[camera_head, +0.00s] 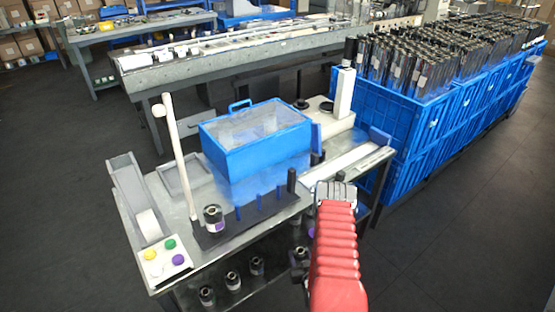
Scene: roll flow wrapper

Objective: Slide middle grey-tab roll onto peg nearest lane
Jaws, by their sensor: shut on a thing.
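A dark base plate (222,235) near the table's front edge carries a row of thin blue pegs (258,202). The pale lane (345,162) runs along the table's right side. Several dark rolls (232,281) stand on the shelf below.
A blue clear-topped box (255,140) stands behind the pegs. A white post (180,155) rises at the left, with a button panel (165,260) and a chute (132,195) nearby. Blue crates (420,125) stand at the right. Bare floor (470,230) lies at lower right.

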